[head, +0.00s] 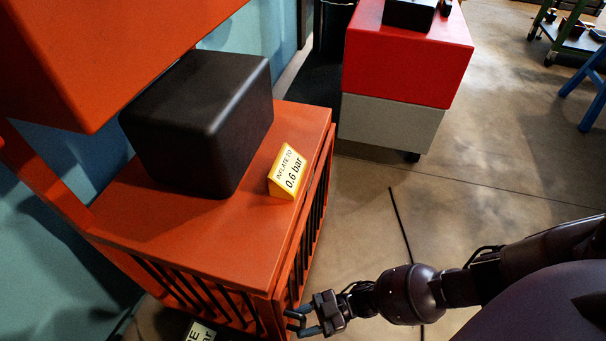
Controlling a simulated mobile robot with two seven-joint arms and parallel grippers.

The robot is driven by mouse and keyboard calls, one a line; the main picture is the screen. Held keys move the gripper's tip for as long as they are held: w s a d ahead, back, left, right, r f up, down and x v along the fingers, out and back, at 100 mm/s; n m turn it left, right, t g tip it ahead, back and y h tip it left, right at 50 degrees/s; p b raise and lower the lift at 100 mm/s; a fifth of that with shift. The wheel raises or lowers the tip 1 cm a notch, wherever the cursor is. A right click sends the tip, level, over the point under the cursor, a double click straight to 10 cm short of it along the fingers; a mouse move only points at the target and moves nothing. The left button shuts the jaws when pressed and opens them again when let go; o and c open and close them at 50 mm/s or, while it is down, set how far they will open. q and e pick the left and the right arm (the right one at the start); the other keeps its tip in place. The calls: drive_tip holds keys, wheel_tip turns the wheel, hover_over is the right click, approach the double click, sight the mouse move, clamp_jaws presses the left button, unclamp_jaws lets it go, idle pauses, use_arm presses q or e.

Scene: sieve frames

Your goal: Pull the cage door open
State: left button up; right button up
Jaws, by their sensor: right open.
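The orange cage (225,245) stands at the left, with dark vertical bars on its two visible sides. The barred side facing right (309,235) is seen at a steep angle, and I cannot tell whether the door there is shut or ajar. My right gripper (300,320) is open beside the cage's lower front corner. Its fingers point left towards the orange frame. I cannot tell whether they touch it or are around a handle. No handle shows clearly. My left gripper is not in view.
A black box (200,122) and a yellow sign (288,172) reading "INFLATE TO 0.6 bar" are on the cage top. A red and grey cabinet (408,60) stands behind. A dark line (400,222) crosses the floor. Open floor (490,150) lies to the right.

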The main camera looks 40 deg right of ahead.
clamp_jaws()
drive_tip(key=shift+s+d, duration=0.1)
idle(0.3)
